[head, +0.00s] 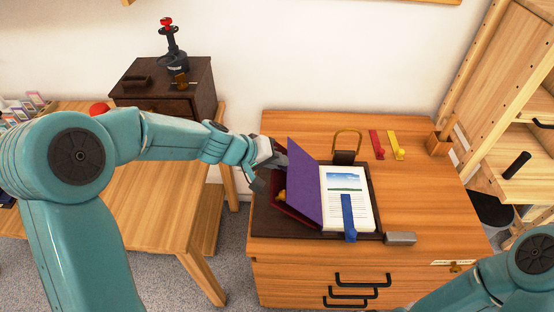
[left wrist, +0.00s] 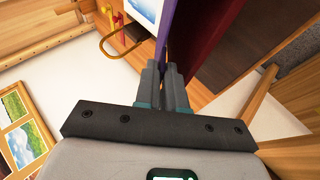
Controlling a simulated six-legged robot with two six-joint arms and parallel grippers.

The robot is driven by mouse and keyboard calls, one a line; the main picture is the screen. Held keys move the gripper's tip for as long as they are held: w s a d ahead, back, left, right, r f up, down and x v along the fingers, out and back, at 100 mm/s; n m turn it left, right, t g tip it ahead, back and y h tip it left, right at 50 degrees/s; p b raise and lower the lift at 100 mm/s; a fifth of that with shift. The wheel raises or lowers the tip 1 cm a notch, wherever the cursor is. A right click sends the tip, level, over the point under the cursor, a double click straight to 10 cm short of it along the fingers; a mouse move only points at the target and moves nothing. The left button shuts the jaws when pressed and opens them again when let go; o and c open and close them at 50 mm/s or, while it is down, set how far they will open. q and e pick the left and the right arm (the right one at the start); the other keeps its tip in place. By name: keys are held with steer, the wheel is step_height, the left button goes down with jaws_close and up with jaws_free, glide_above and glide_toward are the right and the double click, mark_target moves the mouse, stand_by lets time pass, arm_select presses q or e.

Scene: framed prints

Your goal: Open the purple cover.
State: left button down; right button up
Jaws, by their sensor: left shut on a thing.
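The purple cover (head: 306,182) stands raised and tilted at the left side of an open book-like case, its purple face towards the white printed page (head: 348,200). A dark red panel (head: 296,212) shows at its left and lower edge. My left gripper (head: 274,163) is at the cover's upper left edge, shut on it. In the left wrist view the fingers (left wrist: 166,88) close on the edge of the purple cover (left wrist: 166,30), with the dark red side (left wrist: 192,35) to the right. A blue ribbon (head: 348,218) lies over the page. My right gripper is out of view.
The case lies on a dark mat (head: 266,222) on a wooden drawer cabinet (head: 420,190). A brass loop on a dark block (head: 345,155) stands behind it. Red (head: 376,144) and yellow (head: 396,144) tags lie behind right. A grey block (head: 401,238) sits at front right.

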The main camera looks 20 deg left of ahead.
arm_select(q)
steer(key=d+r+p, duration=0.1)
steer(key=p, duration=0.1)
steer(key=d+r+p, duration=0.1)
steer(key=p, duration=0.2)
steer(key=shift+w+r+y, duration=0.15)
steer(key=shift+r+y, duration=0.1)
steer(key=shift+y, duration=0.15)
steer(key=d, duration=0.1)
steer(key=w+d+r+p, duration=0.1)
steer(key=d, duration=0.1)
steer(key=d+p, duration=0.1)
steer(key=d, duration=0.1)
steer(key=shift+w+r, duration=0.25)
steer(key=shift+w, duration=0.1)
steer(key=c, duration=1.3)
jaws_free()
steer(key=shift+a, duration=0.1)
steer(key=p+v, duration=0.2)
steer(key=v, duration=1.4)
steer(key=shift+r, duration=0.35)
